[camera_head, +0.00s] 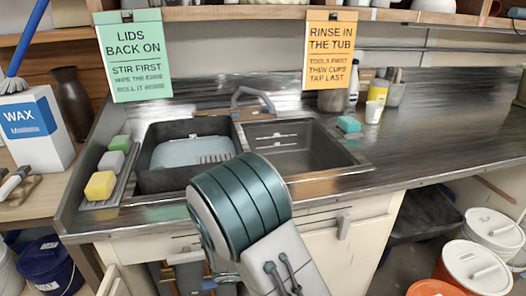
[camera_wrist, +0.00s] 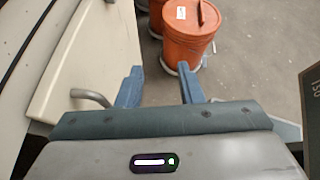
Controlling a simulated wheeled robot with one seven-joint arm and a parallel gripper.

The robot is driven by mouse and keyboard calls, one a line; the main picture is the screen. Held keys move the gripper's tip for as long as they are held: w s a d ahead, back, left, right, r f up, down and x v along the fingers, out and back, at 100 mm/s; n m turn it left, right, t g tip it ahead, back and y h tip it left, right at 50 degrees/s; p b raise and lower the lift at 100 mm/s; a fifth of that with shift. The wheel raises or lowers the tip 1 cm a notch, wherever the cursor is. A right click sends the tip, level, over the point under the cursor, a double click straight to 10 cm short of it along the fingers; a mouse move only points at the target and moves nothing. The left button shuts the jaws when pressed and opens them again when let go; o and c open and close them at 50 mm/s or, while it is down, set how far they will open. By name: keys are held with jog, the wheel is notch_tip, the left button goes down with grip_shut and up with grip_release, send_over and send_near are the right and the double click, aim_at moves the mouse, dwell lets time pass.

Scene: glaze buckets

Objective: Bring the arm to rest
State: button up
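My gripper (camera_wrist: 160,82) shows in the wrist view with its two blue fingers apart and nothing between them. It points down toward the floor beside a pale cabinet front (camera_wrist: 88,60). An orange bucket (camera_wrist: 190,45) stands on the floor beyond the fingertips, apart from them. In the head view my arm rises in front of the sink cabinet, and its teal and white links cover part of the counter edge. My gripper's fingers are hidden in that view.
A double sink (camera_head: 290,150) is set in the dark counter (camera_head: 440,115). Sponges (camera_head: 101,185) lie on a rack at its left. White-lidded buckets (camera_head: 475,268) stand on the floor at the right. A metal handle (camera_wrist: 90,97) is close to the left finger. Grey floor (camera_wrist: 255,50) is open to the right.

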jog(key=s+d+r+m+y+p, duration=0.2)
jog(key=s+r+m+y, duration=0.2)
jog(key=r+m, duration=0.3)
jog(key=s+d+r+m+y+p, duration=0.2)
jog(key=s+r+m, duration=0.3)
jog(key=r+m, duration=0.3)
jog(key=s+d+r+m+g+y+p, duration=0.1)
jog(key=s+r+m+y+p, duration=0.3)
jog(key=r+m, duration=0.4)
notch_tip(320, 180, up, 2)
jog(key=shift+s+d+r+y, duration=0.1)
jog(key=shift+s+d+y, duration=0.4)
jog(key=shift+y, duration=0.3)
jog(key=shift+d, duration=0.1)
